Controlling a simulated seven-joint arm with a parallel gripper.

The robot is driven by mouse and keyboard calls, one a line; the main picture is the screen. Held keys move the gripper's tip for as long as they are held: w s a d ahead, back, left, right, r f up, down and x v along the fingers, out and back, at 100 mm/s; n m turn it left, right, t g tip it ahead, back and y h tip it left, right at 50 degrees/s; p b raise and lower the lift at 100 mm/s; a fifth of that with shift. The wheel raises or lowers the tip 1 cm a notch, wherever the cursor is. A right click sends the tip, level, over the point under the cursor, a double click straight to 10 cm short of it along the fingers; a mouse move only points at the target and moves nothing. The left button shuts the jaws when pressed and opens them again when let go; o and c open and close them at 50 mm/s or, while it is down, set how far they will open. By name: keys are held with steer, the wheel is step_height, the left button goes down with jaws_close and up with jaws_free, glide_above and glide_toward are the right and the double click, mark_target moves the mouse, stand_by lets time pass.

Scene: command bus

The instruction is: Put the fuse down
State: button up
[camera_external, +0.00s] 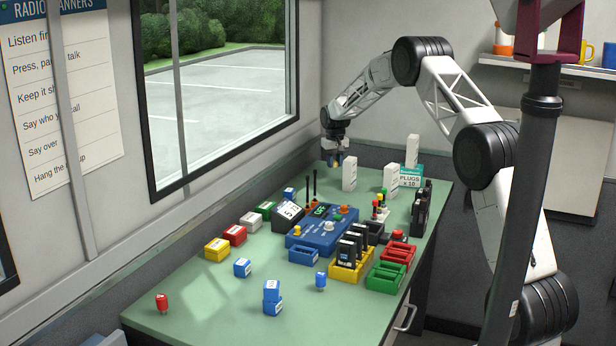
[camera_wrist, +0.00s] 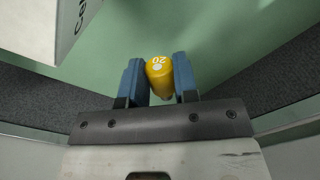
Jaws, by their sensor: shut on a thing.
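The fuse (camera_wrist: 159,76) is a yellow cylinder marked "20" on its end. In the wrist view it sits between the two blue fingers of my gripper (camera_wrist: 158,82), which is shut on it. In the external view my gripper (camera_external: 336,160) is at the far end of the green table (camera_external: 205,290), near the wall and left of a white upright block (camera_external: 349,174). The fuse is too small to make out clearly there. Green table surface shows beyond the fuse in the wrist view; I cannot tell the exact gap beneath it.
A white block with lettering (camera_wrist: 55,25) is close at upper left in the wrist view. A blue radio unit (camera_external: 327,230), yellow rack (camera_external: 350,267), green tray (camera_external: 386,277) and several small boxes crowd the table middle. The near left table area is mostly clear.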

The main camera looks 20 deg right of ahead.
steer(key=s+a+r+n+h, duration=0.1)
steer(key=s+a+r+n, duration=0.1)
steer(key=s+a, duration=1.05)
steer(key=s+a+r+n, duration=0.2)
steer(key=s+a, duration=1)
steer(key=a, duration=0.1)
steer(key=s+a+n, duration=0.2)
steer(key=s+a, duration=0.2)
steer(key=s, duration=1.2)
steer(key=s+a+n+t, duration=0.1)
steer(key=s+a+n, duration=0.2)
steer(key=s, duration=1.4)
steer(key=shift+a+r, duration=0.4)
steer(key=shift+a, duration=0.8)
glide_above(299, 275)
steer(key=shift+s+a+f, duration=0.1)
steer(key=shift+f, duration=1.5)
steer(key=shift+s+a+f, duration=0.1)
steer(key=shift+f, duration=1.5)
steer(key=shift+f, duration=1.85)
